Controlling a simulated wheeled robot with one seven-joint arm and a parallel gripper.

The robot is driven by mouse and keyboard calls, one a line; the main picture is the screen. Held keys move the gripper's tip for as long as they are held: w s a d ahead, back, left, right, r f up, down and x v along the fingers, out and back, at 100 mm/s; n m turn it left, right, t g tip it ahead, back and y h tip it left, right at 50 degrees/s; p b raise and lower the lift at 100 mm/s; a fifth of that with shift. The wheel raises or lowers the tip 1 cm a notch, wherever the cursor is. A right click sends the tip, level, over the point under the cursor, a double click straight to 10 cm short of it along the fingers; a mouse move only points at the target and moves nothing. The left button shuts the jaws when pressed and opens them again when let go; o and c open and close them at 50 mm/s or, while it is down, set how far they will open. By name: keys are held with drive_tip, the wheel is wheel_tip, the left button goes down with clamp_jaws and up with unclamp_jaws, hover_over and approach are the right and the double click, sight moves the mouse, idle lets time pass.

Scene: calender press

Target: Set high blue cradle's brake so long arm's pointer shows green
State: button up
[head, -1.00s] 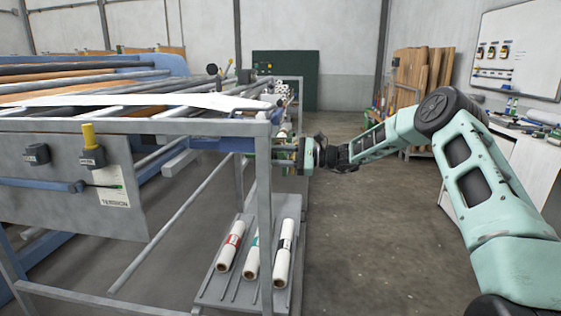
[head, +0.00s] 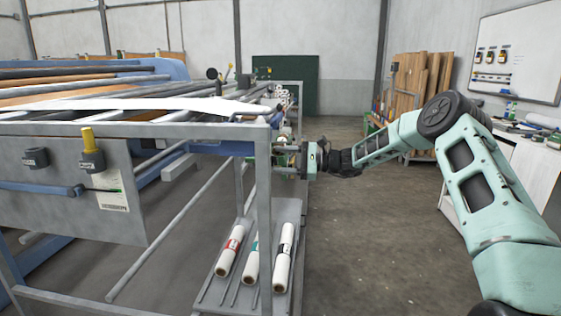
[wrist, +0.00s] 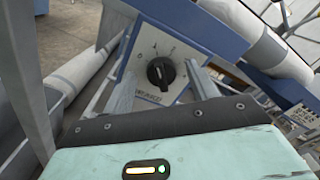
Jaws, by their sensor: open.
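A blue cradle (wrist: 200,25) fills the upper middle of the wrist view. Its front carries a white dial plate (wrist: 145,48) with numbers and a black brake knob (wrist: 160,72). My gripper (wrist: 163,80) is open, with one finger on each side of the knob; I cannot tell whether they touch it. In the head view my gripper (head: 287,160) is just right of the grey frame's post, and the knob is hidden. The long blue arm (head: 40,187) lies across a grey panel at left. Its thin pointer reaches the white TENSION card (head: 112,200); the colour it shows is too small to tell.
A grey frame post (head: 264,220) stands close to my gripper. A low rack (head: 235,290) holds white rolls below. A yellow-topped block (head: 90,150) sits on the panel. White web (head: 150,104) crosses the press. Floor to the right is open.

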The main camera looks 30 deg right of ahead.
drive_tip(key=b+v, duration=0.1)
drive_tip(key=v, duration=1.5)
drive_tip(key=shift+s+d+b, duration=0.15)
drive_tip(key=shift+d+b, duration=0.05)
drive_tip(key=shift+b, duration=0.1)
drive_tip(key=s+a+f+n+g+h, duration=0.3)
drive_tip(key=s+a+f+g, duration=0.1)
drive_tip(key=a, duration=0.4)
drive_tip(key=s+a+f+n+g+h, duration=0.2)
drive_tip(key=s+a+f+g, duration=0.15)
drive_tip(key=a, duration=0.55)
drive_tip(key=s+a+f+n+g+h, duration=0.25)
drive_tip(key=s+n+h, duration=0.2)
drive_tip(key=s, duration=0.25)
drive_tip(key=s+r+n+t+h, duration=0.15)
drive_tip(key=s+n+h, duration=0.45)
drive_tip(key=s, duration=0.7)
drive_tip(key=s+a+r+n+p, duration=0.3)
drive_tip(key=s+a, duration=0.3)
drive_tip(key=a, duration=0.3)
drive_tip(key=s+a+r+n+g+y+p, duration=0.1)
drive_tip(key=s+a+r+n+p, duration=0.2)
drive_tip(key=a, duration=0.7)
drive_tip(key=s+r+n, duration=0.2)
drive_tip(key=s+n, duration=0.1)
drive_tip(key=s, duration=0.1)
drive_tip(key=shift+s+r, duration=0.25)
